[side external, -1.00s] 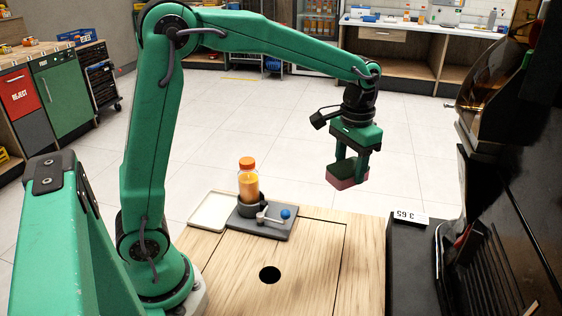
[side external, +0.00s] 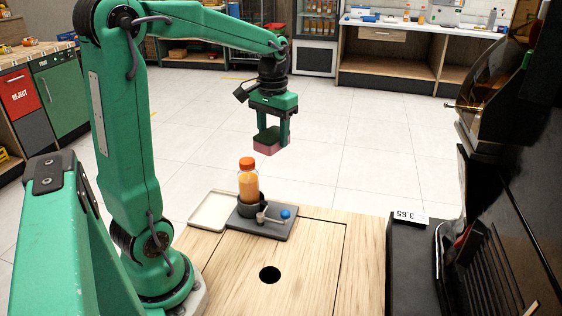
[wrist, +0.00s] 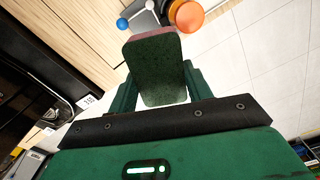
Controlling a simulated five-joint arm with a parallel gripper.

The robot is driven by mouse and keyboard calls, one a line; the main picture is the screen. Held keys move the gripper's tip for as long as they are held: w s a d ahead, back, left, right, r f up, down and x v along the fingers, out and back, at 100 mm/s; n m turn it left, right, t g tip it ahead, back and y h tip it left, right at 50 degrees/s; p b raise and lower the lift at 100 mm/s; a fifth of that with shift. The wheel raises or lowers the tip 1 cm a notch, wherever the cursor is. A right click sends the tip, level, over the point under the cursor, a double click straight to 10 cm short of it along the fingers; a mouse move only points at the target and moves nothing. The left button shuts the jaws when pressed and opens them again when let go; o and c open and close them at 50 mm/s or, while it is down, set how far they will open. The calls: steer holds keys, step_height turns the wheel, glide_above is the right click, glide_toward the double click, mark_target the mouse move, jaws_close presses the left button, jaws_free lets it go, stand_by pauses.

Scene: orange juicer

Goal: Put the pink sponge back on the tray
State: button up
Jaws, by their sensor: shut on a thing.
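The sponge has a pink layer and a dark green layer. My gripper (side external: 271,139) is shut on the sponge (side external: 268,149) and holds it in the air, higher than the bottle and to its right in the side view. In the wrist view the sponge (wrist: 155,72) sits between the fingers of my gripper (wrist: 158,90), green face showing and a pink edge at the top. The shallow white tray (side external: 211,211) lies on the wooden table at its far left corner and looks empty. The tray cannot be made out in the wrist view.
A juice bottle with an orange cap (side external: 248,180) stands in a dark holder on a grey base (side external: 262,228), beside the tray. A lever with a blue knob (side external: 285,214) is on that base. The wooden table (side external: 300,280) has a round hole (side external: 270,275). A black juicer (side external: 500,200) stands at right.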

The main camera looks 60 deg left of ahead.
steer(key=s+a+n, duration=0.4)
steer(key=s+a, duration=0.5)
steer(key=s, duration=0.5)
step_height(320, 180, down, 12)
steer(key=shift+r, duration=0.2)
steer(key=shift+f, duration=0.1)
steer(key=shift+f, duration=2.8)
steer(key=shift+f, duration=0.1)
steer(key=shift+f, duration=2)
steer(key=shift+f, duration=0.1)
